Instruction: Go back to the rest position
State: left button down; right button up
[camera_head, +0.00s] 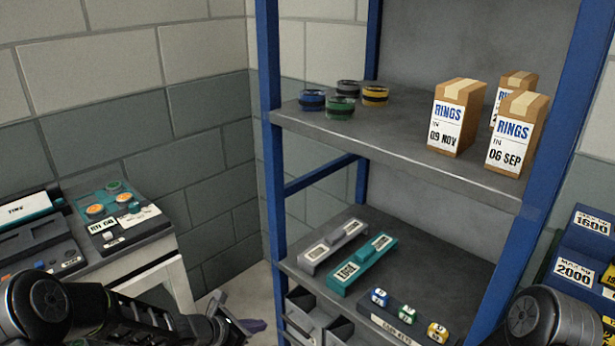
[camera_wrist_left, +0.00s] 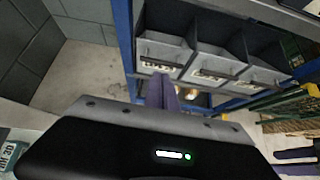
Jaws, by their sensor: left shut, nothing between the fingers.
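My left gripper (camera_head: 250,326) is low in the head view, left of the blue shelf rack. Its purple fingers also show in the left wrist view (camera_wrist_left: 165,92), closed together with nothing between them, in front of the grey bins. In the head view a dark rounded link of my right arm (camera_head: 550,318) shows at the bottom right. My right gripper is not seen there.
The blue-framed rack (camera_head: 273,130) holds ring boxes (camera_head: 457,117), small round tins (camera_head: 341,107), and grey bins (camera_wrist_left: 164,54) low down. A bench (camera_head: 150,257) with devices stands left. Blue boxes (camera_head: 585,262) stand right. Bare floor (camera_wrist_left: 85,75) lies left of the rack.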

pick_arm(q)
jog(key=s+f+m+g+y+p, duration=0.1)
jog(key=s+f+m+g+y, duration=0.15)
jog(key=s+f+m, duration=0.55)
jog(key=s+f+m+g+y, duration=0.1)
jog(key=s+f+m+g, duration=0.25)
jog(key=s+m, duration=0.5)
jog(key=s+d+m+p, duration=0.1)
jog(key=s+d+m, duration=0.3)
jog(key=s, duration=0.3)
jog(key=s+d+m+g+h+p, duration=0.1)
jog(key=s+d+m, duration=0.4)
jog(key=s, duration=0.3)
jog(key=shift+d+f, duration=0.4)
jog(key=shift+d, duration=0.05)
jog(key=shift+s+m, duration=0.1)
jog(key=shift+m, duration=0.15)
